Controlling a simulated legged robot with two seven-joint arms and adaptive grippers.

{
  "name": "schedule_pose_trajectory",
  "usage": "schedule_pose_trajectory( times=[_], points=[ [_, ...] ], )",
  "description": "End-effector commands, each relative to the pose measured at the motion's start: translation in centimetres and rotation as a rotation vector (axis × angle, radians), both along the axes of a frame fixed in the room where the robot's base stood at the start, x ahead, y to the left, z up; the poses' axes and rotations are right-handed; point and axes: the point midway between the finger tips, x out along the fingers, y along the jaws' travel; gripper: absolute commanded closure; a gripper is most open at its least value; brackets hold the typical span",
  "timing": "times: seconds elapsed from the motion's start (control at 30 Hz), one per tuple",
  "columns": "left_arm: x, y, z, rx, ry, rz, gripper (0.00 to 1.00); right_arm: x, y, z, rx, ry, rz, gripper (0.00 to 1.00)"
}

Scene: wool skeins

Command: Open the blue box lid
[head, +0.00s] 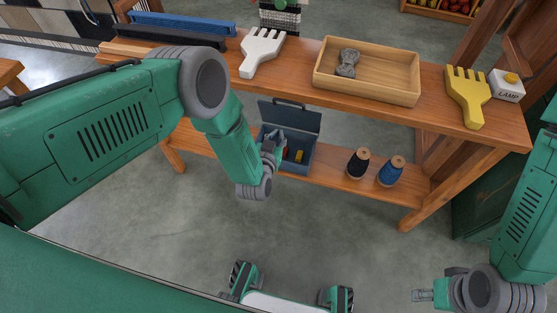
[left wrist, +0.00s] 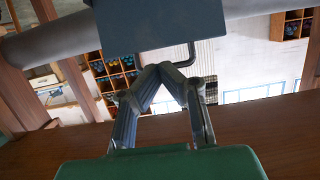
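The blue box (head: 299,158) stands on the lower shelf of the wooden table. Its lid (head: 290,116) is raised, with a dark handle on its top edge, and the inside shows small red and yellow items. My left gripper (head: 273,143) is at the box's left side, in front of the lid. In the left wrist view the lid (left wrist: 165,25) and its handle (left wrist: 190,54) are just beyond my fingers. The fingertips (left wrist: 160,69) come together, with nothing clearly held between them. My right gripper (head: 422,295) is low at the right, away from the box; its opening is too small to judge.
Black (head: 358,163) and blue (head: 391,171) spools stand right of the box on the lower shelf (head: 335,183). The tabletop (head: 310,83) above holds a wooden tray (head: 367,92), a white comb (head: 262,52), a yellow comb (head: 467,95) and a lamp-labelled carton (head: 507,87).

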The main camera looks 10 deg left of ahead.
Motion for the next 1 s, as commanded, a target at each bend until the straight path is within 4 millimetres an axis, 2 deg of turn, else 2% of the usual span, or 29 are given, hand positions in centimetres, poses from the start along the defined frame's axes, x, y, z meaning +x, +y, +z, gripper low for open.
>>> schedule_pose_trajectory(
  times=[0.6, 1.0],
  points=[
    [-5.9, 0.2, 0.0, 0.000, 0.002, -0.001, 1.00, 0.0, 0.0, 2.9, 0.000, 0.000, 0.000, 0.60],
    [-6.2, 0.2, 0.0, 0.000, 0.001, -0.001, 1.00, 0.0, 0.0, 2.9, 0.000, 0.000, 0.000, 0.60]
  ],
)
